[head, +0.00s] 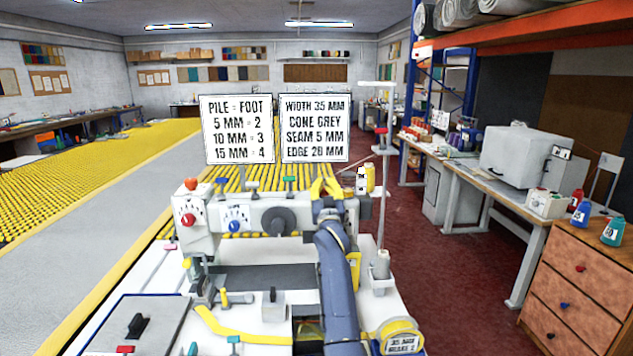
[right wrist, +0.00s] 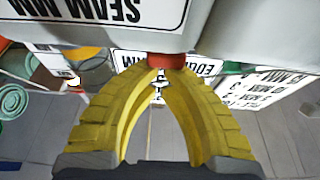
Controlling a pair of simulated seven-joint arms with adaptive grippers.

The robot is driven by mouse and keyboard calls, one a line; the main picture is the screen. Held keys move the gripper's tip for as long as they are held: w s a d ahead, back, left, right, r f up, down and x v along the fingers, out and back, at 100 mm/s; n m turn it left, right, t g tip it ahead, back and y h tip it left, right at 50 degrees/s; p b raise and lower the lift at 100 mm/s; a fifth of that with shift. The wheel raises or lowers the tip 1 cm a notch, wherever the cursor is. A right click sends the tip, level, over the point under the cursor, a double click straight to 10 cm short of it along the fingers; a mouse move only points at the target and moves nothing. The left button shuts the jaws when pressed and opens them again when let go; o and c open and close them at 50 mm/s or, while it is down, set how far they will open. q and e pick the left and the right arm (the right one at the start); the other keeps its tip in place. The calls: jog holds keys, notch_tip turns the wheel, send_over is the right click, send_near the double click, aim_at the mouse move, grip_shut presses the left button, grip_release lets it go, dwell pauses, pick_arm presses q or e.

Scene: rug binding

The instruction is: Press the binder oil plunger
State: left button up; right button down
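The white binding machine (head: 262,250) stands in the middle of the head view. My right gripper (head: 326,184) is at the right part of its head, with its arm reaching up from the front. In the right wrist view, my yellow fingers (right wrist: 165,76) arch together and look shut, with nothing seen between them. A red-orange round cap (right wrist: 167,61) shows right at the fingertips, beside the grey machine body; I cannot tell whether they touch. I cannot tell which part is the oil plunger. An orange knob (head: 192,183) stands on the machine's left end. My left gripper is not in view.
Two sign boards (head: 237,128) (head: 314,127) stand behind the machine head. A thread cone (head: 381,264) stands on a stand at the right. A yellow tape roll (head: 400,334) lies at the front right. A wooden drawer cabinet (head: 575,275) stands further right, across open red floor.

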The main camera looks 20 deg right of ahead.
jog(key=shift+w+f+y, duration=0.1)
jog(key=shift+f+y, duration=0.15)
jog(key=shift+y, duration=0.05)
notch_tip(320, 180, up, 4)
jog(key=shift+r, duration=0.1)
jog(key=v, duration=1)
jog(key=shift+r, duration=0.15)
dwell(0.5)
